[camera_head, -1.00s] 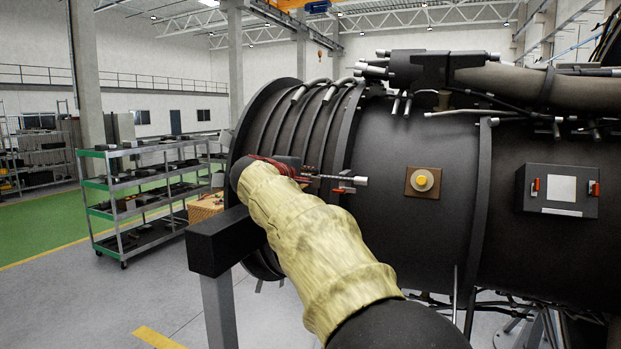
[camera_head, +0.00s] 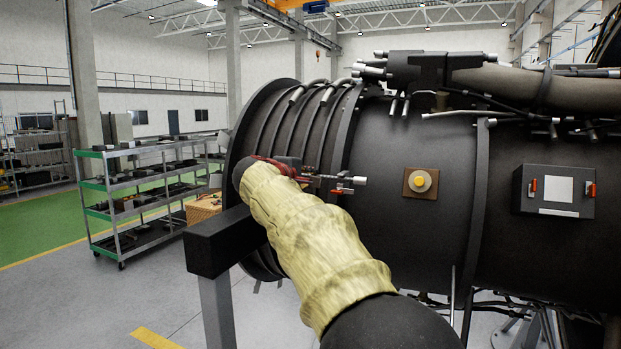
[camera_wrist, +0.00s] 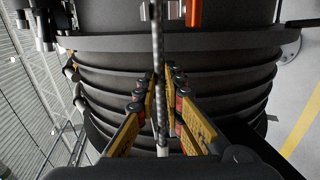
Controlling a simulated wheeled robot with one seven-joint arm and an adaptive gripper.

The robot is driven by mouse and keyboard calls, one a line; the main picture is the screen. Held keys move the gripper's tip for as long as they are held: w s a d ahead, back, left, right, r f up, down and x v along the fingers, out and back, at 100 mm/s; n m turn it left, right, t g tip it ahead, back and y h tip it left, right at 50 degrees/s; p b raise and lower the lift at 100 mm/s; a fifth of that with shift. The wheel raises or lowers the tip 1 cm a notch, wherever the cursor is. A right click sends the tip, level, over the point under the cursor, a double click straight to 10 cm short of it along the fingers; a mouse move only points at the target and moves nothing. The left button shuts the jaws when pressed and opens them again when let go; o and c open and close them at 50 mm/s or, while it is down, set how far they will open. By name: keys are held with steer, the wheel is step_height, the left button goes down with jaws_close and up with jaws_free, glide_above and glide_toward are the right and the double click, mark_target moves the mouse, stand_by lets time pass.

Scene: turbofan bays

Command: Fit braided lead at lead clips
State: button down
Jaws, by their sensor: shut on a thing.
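The grey braided lead (camera_wrist: 158,50) runs lengthwise up the middle of the wrist view, between my gripper's fingers. My gripper (camera_wrist: 163,78) is shut on it, with yellow and black fingers on both sides. In the head view the lead (camera_head: 318,177) sticks out to the right of my gripper (camera_head: 288,168), which my sleeved arm partly hides. A clip with a red part (camera_head: 341,191) sits on the dark engine casing just below the lead's silver end (camera_head: 360,181). In the wrist view an orange-red clip part (camera_wrist: 194,13) is right of the lead. I cannot tell whether they touch.
The ribbed engine casing (camera_head: 400,230) fills the centre and right. It carries a yellow button on a brown plate (camera_head: 420,182) and a grey box with red latches (camera_head: 556,191). A black-topped stand (camera_head: 222,243) is near left. A shelf cart (camera_head: 140,200) stands on open floor behind.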

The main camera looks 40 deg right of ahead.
steer(key=shift+d, duration=0.1)
steer(key=c, duration=1.9)
jaws_free()
steer(key=shift+o, duration=0.4)
steer(key=v, duration=1.2)
